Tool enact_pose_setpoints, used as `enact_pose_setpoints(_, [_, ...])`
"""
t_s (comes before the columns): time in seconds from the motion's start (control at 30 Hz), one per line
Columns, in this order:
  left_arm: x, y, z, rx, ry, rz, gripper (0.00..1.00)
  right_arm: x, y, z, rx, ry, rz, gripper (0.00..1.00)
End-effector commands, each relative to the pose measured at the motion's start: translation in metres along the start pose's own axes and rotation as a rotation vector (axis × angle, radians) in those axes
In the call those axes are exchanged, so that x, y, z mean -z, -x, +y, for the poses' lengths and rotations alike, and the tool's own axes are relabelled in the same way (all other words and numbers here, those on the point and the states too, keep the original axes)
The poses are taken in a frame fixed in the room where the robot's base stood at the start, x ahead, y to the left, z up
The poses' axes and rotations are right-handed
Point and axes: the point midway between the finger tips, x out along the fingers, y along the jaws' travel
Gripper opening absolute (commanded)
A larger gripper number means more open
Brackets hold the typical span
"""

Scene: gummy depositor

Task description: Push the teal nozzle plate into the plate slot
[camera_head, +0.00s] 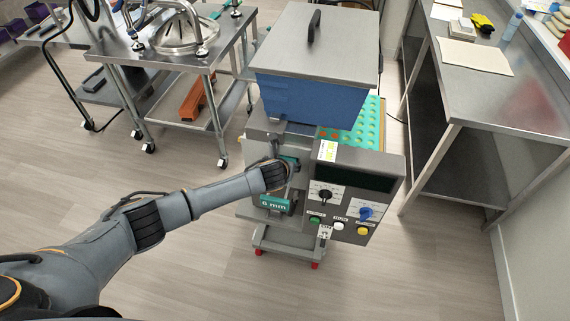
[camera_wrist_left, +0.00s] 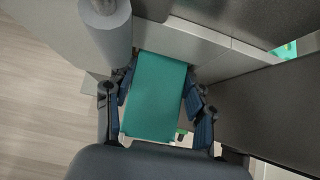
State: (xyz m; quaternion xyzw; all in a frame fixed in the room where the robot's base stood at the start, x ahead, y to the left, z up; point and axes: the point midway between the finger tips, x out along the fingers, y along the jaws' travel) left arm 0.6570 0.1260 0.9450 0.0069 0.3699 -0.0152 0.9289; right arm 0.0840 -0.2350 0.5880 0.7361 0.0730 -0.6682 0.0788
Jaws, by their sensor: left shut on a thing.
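The teal nozzle plate (camera_head: 274,203), marked "6 mm", sits at the front of the depositor machine (camera_head: 262,126), below my left wrist. In the left wrist view the teal plate (camera_wrist_left: 156,95) lies between the fingers of my left gripper (camera_wrist_left: 158,108), which is shut on it. The plate's far end meets the grey machine face. The plate slot is hidden behind the plate and my arm, so I cannot tell how deep the plate sits. My left gripper is mostly hidden by its own wrist in the head view. My right gripper is not in view.
A control panel (camera_head: 352,192) with knobs and coloured buttons is just right of the plate. A blue hopper (camera_head: 305,98) with a steel lid is above. A teal mould tray (camera_head: 366,125) lies behind. Steel tables stand left (camera_head: 165,55) and right (camera_head: 500,85).

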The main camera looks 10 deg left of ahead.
Motion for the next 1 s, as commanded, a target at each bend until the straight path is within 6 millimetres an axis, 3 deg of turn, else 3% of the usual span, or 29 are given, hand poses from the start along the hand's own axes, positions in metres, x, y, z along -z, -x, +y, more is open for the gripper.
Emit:
enact_pose_setpoints(0.6, [-0.009, -0.009, -0.006, 0.011, -0.002, -0.006, 0.00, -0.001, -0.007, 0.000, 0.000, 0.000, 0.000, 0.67])
enact_pose_setpoints(1.0, [-0.006, 0.000, -0.005, 0.011, -0.005, -0.009, 0.00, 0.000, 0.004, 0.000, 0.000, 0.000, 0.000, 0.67])
